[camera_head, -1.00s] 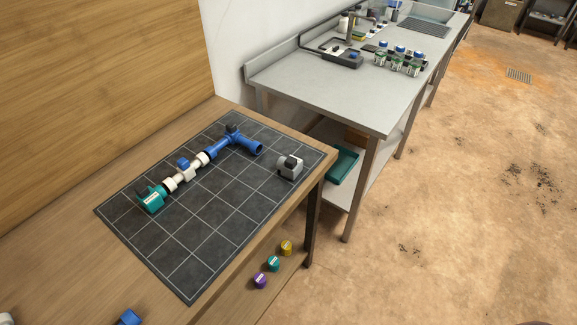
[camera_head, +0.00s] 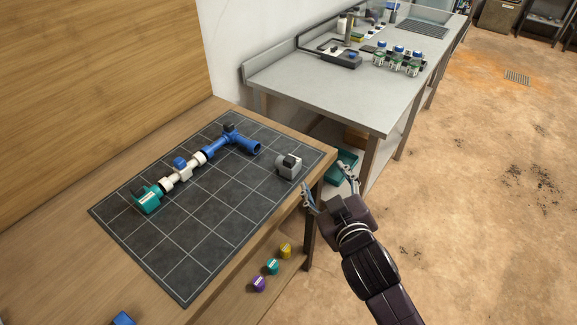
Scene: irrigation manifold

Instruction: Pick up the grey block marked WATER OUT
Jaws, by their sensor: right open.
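My left gripper is not in view.
A line of joined pipe parts lies on the mat: a teal fitting (camera_head: 147,200), a white section (camera_head: 181,174) and a blue tee (camera_head: 232,143). Purple, teal and yellow caps (camera_head: 285,251) lie below the table edge. A metal bench (camera_head: 335,95) stands behind.

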